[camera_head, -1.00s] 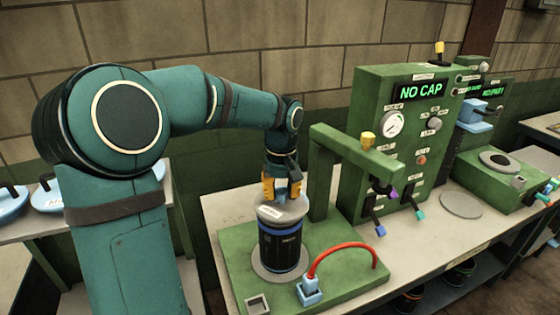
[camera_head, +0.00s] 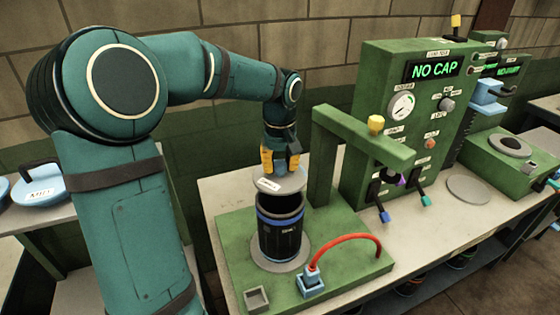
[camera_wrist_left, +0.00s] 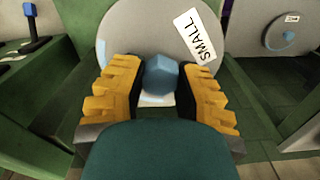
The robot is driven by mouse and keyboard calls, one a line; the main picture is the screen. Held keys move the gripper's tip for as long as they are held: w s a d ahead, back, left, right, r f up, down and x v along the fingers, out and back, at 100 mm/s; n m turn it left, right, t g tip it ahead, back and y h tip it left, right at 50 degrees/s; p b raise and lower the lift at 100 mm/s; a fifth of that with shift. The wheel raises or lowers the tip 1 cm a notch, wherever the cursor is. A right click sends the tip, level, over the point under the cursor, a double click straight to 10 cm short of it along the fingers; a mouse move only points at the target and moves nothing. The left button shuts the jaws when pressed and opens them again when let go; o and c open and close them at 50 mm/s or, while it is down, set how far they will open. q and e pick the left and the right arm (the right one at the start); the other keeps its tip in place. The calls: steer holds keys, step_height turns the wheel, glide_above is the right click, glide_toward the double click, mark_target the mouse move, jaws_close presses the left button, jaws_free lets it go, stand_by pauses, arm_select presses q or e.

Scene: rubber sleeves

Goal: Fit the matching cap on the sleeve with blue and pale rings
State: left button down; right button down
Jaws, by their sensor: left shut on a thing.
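The black sleeve (camera_head: 281,238) stands upright on a round grey plate on the green fixture. Blue rings show near its top; a pale ring is hard to make out. Its dark open mouth shows. A grey disc-shaped cap (camera_head: 291,184) with a white label is above and behind the mouth, apart from it as far as I can tell. My left gripper (camera_head: 280,160) is shut on the cap's blue knob. In the left wrist view the yellow fingers flank the knob (camera_wrist_left: 161,76), and the cap's label (camera_wrist_left: 196,36) reads SMALL. My right gripper is not in view.
A green post with an overhanging arm (camera_head: 365,135) stands right of the sleeve. A red hose (camera_head: 345,240) arches in front, from a blue fitting. The gauge panel (camera_head: 405,120) displays NO CAP. Blue lids (camera_head: 45,188) lie on the left table.

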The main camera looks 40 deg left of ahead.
mark_target(280, 178)
arm_select(q)
steer(key=shift+f, duration=0.7)
steer(key=shift+f+b, duration=2.05)
steer(key=shift+f, duration=0.45)
steer(key=c, duration=0.7)
jaws_free()
step_height(280, 178, up, 12)
